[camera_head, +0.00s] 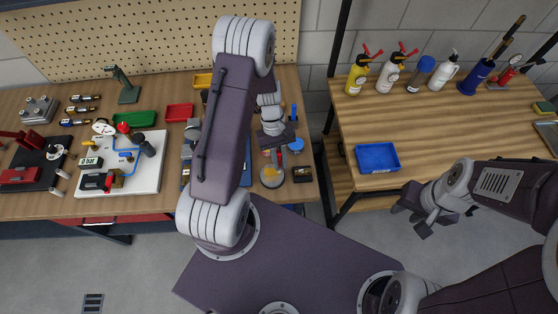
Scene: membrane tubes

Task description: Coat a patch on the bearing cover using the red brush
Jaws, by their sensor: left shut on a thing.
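My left gripper (274,148) reaches down over the left bench and is shut on a thin tool, taken to be the red brush, which is mostly hidden by the fingers. Directly below it is a small round grey piece (271,179) with a yellow-orange spot, likely the bearing cover. I cannot tell whether the tool tip touches it. My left forearm hides much of the bench to the left of it. My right gripper (424,211) hangs empty in front of the right table, its fingers apart.
A blue tray (378,157) sits on the right table, with several bottles (387,75) along its back. On the left bench are a white board with a gauge (147,176), green tray (134,119) and red tray (179,113). A dark block (302,174) lies right of the round piece.

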